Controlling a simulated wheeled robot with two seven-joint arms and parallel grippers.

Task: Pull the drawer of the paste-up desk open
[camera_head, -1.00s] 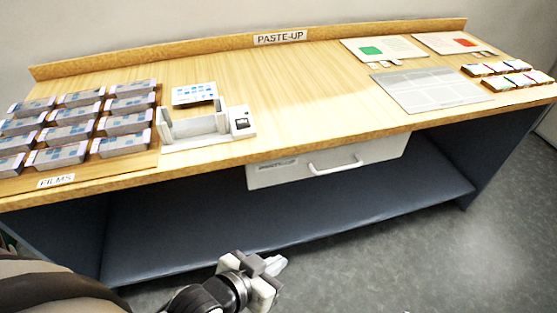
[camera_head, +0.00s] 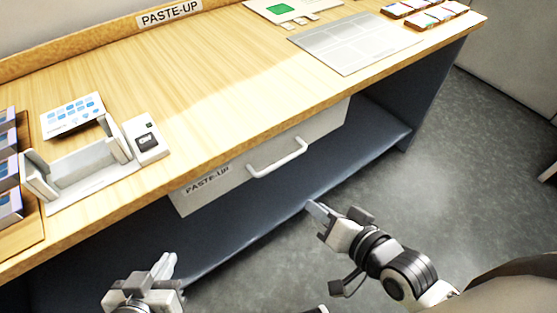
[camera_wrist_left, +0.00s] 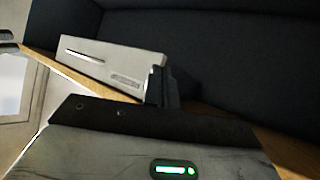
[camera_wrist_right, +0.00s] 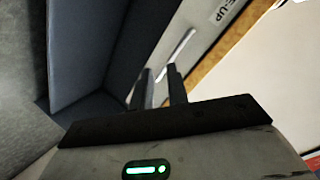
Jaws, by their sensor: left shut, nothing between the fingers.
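The white drawer (camera_head: 322,128) of the paste-up desk (camera_head: 235,100) looks shut under the tabletop. It has a PASTE-UP label (camera_head: 207,180) and a white bar handle (camera_head: 278,160). The drawer front also shows in the left wrist view (camera_wrist_left: 120,62), and its handle shows in the right wrist view (camera_wrist_right: 180,50). My left gripper (camera_head: 165,268) is shut and empty, low in front of the desk, left of the handle and apart from it. My right gripper (camera_head: 325,210) has its fingers a little apart with nothing visible between them. It is below and right of the handle, not touching it.
A white holder (camera_head: 85,175), a small device (camera_head: 147,140) and a blue-patterned card (camera_head: 72,115) are on the desk's left part. A grey sheet (camera_head: 350,42) and colour blocks (camera_head: 438,14) lie at the right. A dark lower shelf (camera_head: 370,140) runs beneath the drawer.

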